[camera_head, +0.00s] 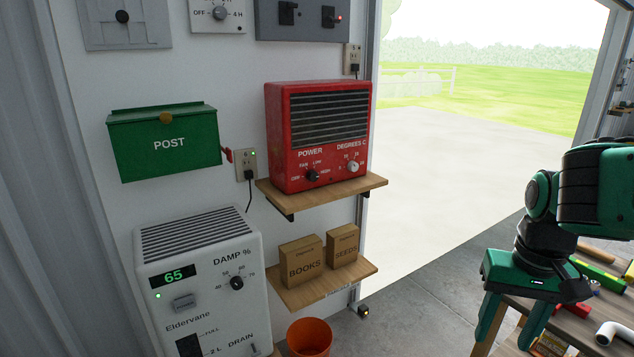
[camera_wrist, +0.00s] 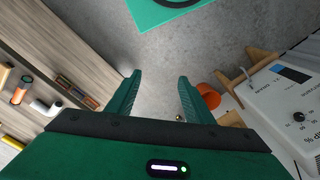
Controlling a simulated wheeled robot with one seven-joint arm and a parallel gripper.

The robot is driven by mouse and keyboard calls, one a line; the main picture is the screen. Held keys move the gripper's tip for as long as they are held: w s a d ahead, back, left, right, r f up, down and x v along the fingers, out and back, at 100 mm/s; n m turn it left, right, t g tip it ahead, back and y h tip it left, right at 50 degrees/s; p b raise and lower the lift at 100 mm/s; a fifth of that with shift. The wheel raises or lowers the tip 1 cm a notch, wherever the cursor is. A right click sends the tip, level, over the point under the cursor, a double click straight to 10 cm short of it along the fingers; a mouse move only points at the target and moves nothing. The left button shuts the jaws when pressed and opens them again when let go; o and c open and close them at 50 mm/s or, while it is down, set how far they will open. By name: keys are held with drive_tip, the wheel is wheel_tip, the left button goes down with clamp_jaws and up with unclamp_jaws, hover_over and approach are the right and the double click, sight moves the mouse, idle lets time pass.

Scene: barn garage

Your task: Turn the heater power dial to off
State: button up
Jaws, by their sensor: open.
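The red heater (camera_head: 320,136) stands on a wooden wall shelf in the head view. Its black power dial (camera_head: 312,175) is at the lower left of its front, under the word POWER, with marks around it that include OFF, FAN, LOW and HIGH. The dial's exact pointing is too small to tell. A white degrees dial (camera_head: 353,167) sits to its right. My green gripper (camera_head: 512,325) is at the right, well apart from the heater, pointing down with its fingers apart and empty. The wrist view shows the open fingers (camera_wrist: 158,95) above the floor; the heater is not seen there.
A white dehumidifier (camera_head: 200,285) stands below left of the heater, and a green post box (camera_head: 165,142) hangs left. Boxes sit on a lower shelf (camera_head: 318,288) above an orange bucket (camera_head: 309,337). A cluttered workbench (camera_head: 585,300) is at the right. Floor between is clear.

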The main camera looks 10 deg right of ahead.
drive_tip(key=w+f+t, duration=0.2)
drive_tip(key=w+t, duration=0.1)
drive_tip(key=w, duration=1.3)
drive_tip(key=m+t+y, duration=0.7)
drive_tip(key=m+t, duration=0.6)
drive_tip(key=m, duration=0.1)
approach(315, 177)
drive_tip(key=x, duration=0.8)
drive_tip(key=shift+w+f, duration=0.15)
drive_tip(key=shift+w, duration=0.05)
